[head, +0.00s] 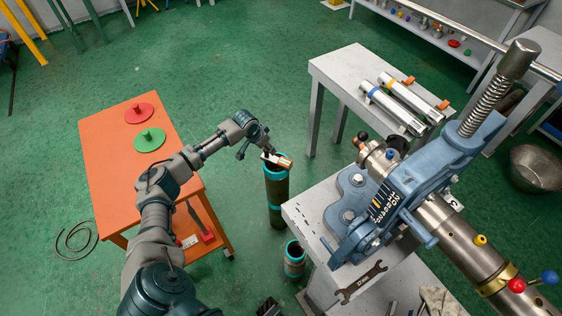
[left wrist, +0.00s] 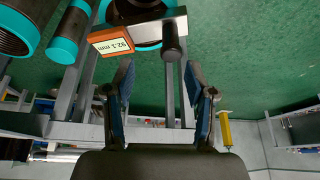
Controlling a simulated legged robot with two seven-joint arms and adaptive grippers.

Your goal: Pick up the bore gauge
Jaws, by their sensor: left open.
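The bore gauge (head: 283,162) is a small silver bar with an orange-framed part. It lies across or just above the teal-rimmed mouth of a tall dark upright pipe (head: 277,190). In the left wrist view, the gauge's orange display (left wrist: 111,45) reads 92.1 mm, and a dark round handle (left wrist: 174,45) sticks out beside it. My left gripper (head: 256,150) is close beside the gauge. Its spread fingers (left wrist: 158,78) are open and empty, with the handle just beyond their tips. A dark part at the bottom edge appears to be my right gripper (head: 268,308); its jaws are unclear.
A blue vise (head: 410,190) clamps a large steel pipe (head: 455,242) on a grey bench (head: 310,205) right of the upright pipe. A short pipe (head: 294,262) stands below. An orange cart (head: 95,170) is at left. A grey table (head: 335,70) with silver tubes is behind.

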